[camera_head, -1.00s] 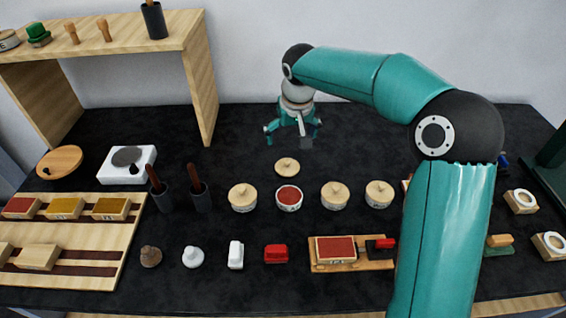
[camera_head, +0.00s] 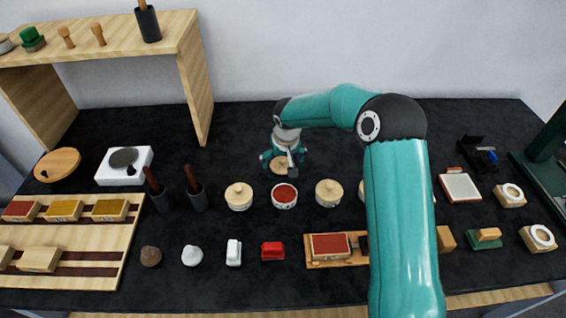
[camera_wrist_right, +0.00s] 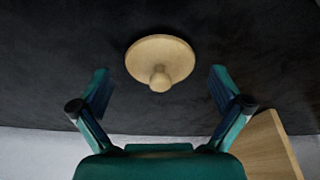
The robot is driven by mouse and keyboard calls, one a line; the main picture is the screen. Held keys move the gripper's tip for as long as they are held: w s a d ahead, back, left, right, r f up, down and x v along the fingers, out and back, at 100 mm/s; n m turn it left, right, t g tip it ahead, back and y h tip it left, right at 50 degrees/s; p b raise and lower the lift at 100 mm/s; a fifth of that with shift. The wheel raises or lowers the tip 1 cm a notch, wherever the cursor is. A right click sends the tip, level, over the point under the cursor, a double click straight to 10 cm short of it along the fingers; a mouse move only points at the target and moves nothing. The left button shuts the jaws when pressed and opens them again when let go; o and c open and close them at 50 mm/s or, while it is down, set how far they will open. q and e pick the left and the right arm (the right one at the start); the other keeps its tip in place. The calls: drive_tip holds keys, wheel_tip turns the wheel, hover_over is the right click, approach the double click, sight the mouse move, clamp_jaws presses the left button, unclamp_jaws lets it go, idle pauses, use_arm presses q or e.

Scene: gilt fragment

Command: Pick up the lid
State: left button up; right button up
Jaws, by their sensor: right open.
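The lid is a round pale wooden disc with a knob. In the head view the lid (camera_head: 281,167) lies on the dark table behind an open round pot of red paste (camera_head: 285,195), partly hidden by my right gripper. In the right wrist view the lid (camera_wrist_right: 160,60) shows whole, knob towards me, between and beyond the spread fingers. My right gripper (camera_head: 281,160) is over the lid, open and empty; its fingers also show in the wrist view (camera_wrist_right: 162,88). I cannot tell its exact height above the lid. My left gripper is not in view.
Lidded pots stand on either side of the open pot, one at the left (camera_head: 239,196) and one at the right (camera_head: 328,192). Two dark cups (camera_head: 195,194) with sticks stand further left. A wooden shelf (camera_head: 196,95) rises at the back left. The table behind the lid is clear.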

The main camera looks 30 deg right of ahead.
drive_tip(key=shift+w+f, duration=0.1)
drive_tip(key=shift+f, duration=0.15)
drive_tip(key=c, duration=1)
drive_tip(key=shift+r, duration=0.1)
